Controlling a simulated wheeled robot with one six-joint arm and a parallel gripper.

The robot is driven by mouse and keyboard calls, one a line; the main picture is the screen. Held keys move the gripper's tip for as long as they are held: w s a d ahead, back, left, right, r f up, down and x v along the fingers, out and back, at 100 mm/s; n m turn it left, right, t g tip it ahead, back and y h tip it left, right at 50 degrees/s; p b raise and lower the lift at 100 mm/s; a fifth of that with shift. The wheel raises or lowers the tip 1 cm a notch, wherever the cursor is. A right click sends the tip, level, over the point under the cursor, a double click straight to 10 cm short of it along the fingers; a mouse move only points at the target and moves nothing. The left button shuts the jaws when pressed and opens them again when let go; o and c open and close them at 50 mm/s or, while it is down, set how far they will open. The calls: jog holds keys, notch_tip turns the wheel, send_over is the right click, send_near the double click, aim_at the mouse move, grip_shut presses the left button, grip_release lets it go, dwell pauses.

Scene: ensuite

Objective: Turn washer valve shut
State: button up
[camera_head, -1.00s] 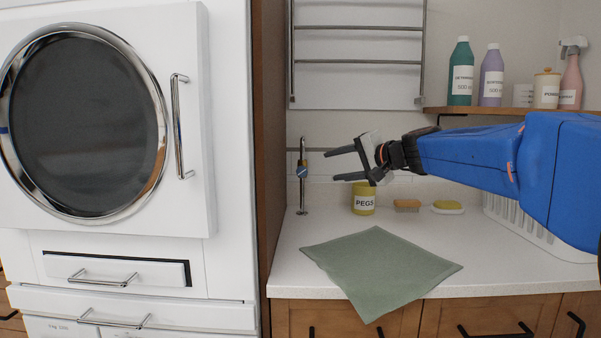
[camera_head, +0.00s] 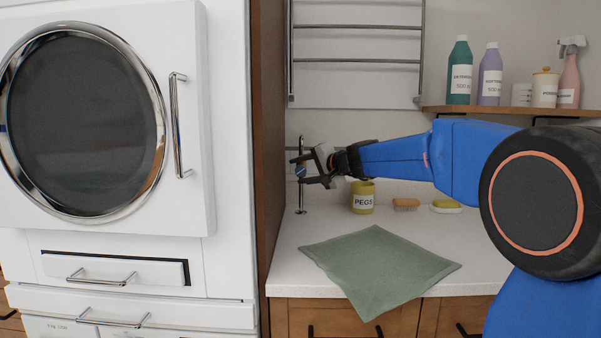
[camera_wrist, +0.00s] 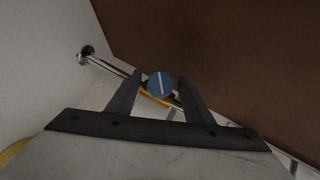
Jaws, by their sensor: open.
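The washer valve is a round blue knob (camera_wrist: 160,85) with a white line across its face, in the wrist view. The line stands nearly upright in that picture, and a yellow strip shows behind the knob. The knob sits on a thin metal pipe (camera_head: 301,204), which stands upright by the wooden side panel in the head view. My gripper (camera_head: 298,171) is open at the pipe, its fingers pointing left. In the wrist view the knob appears between the two fingertips, with a gap on each side. I cannot tell exactly how deep it sits between them.
A yellow pegs tub (camera_head: 363,198) stands on the counter just right of the pipe. A brown wooden panel (camera_wrist: 220,50) rises close beside the valve. A green cloth (camera_head: 380,268) lies on the counter's front. The white washer (camera_head: 225,130) stands left.

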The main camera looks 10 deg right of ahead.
jog(key=shift+w+a+f, duration=0.1)
jog(key=shift+w+a, duration=0.05)
jog(key=shift+w, duration=0.1)
jog(key=c, duration=1.1)
jog(key=shift+o, duration=0.3)
jog(key=shift+m+y, duration=0.3)
jog(key=shift+f+m+t+y, duration=0.1)
jog(key=shift+m+t+y, duration=0.4)
jog(key=shift+m+t, duration=0.25)
jog(key=shift+m+t+y, duration=0.5)
jog(key=shift+m+t, duration=0.85)
jog(key=shift+m, duration=0.1)
